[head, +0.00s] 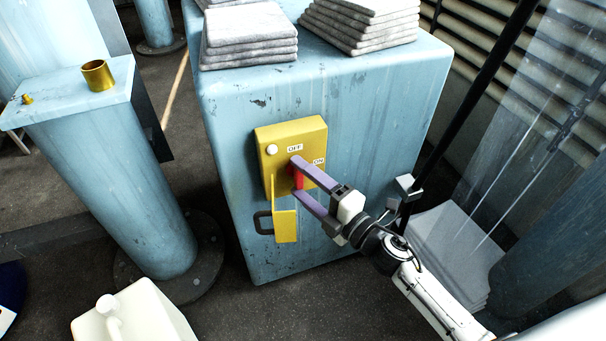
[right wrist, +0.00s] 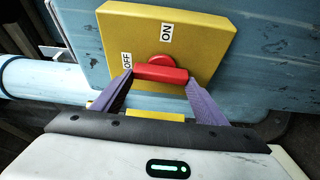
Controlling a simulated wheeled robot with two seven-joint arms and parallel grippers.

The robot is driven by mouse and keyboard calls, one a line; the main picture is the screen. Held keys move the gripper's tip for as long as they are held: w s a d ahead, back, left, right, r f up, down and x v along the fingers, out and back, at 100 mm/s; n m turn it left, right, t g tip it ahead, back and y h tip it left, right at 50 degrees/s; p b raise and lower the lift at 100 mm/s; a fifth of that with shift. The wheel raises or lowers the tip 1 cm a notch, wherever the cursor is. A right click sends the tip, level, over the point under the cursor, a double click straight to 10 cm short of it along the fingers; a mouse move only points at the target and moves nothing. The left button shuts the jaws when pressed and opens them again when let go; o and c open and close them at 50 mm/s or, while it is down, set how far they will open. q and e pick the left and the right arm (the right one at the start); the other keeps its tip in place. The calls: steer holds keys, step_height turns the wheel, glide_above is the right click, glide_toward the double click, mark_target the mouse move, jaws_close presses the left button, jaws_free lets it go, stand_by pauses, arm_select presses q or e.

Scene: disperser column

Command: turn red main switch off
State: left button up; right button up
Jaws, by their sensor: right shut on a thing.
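The red main switch (head: 298,180) is on the front of a yellow switch box (head: 313,132) on the blue cabinet. It also shows in the right wrist view (right wrist: 160,73). My right gripper (head: 296,177) has its two purple fingers at opposite ends of the red handle and is shut on it. In the right wrist view the handle lies left to right, its left end near the OFF label (right wrist: 126,62). The ON label (right wrist: 166,33) is above the knob. In the head view OFF is above the handle and ON to its right. My left gripper is not in view.
A yellow flap (head: 285,226) hangs below the box, beside a dark handle (head: 263,222). A blue column (head: 140,170) stands left and a white canister (head: 145,315) at the front.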

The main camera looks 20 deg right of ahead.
stand_by(0.6)
steer(key=o, duration=1.1)
steer(key=shift+c, duration=0.2)
steer(key=v, duration=1)
steer(key=shift+s+d+r, duration=0.1)
steer(key=shift+s+r, duration=0.05)
steer(key=shift+s, duration=0.05)
